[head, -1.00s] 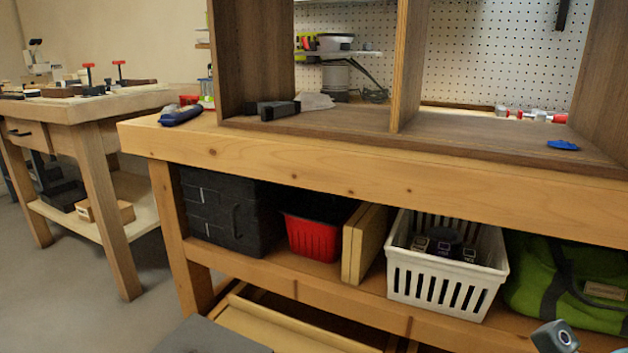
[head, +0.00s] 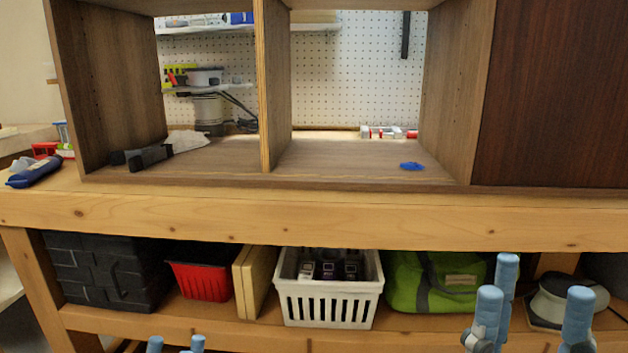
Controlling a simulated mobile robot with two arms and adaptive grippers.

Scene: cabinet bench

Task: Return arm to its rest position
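My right gripper (head: 535,287) shows at the bottom right. Its light blue fingers stand upright and spread, with a clear gap and nothing between them. It is in front of the bench's lower shelf. I see nothing held there.
A wooden bench (head: 330,215) spans the view. An open cabinet (head: 480,80) on it holds a blue item (head: 412,166) and dark clamp-like pieces (head: 140,157). Below are a black case (head: 105,270), red bin (head: 200,282), white basket (head: 328,303) and green bag (head: 437,282).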

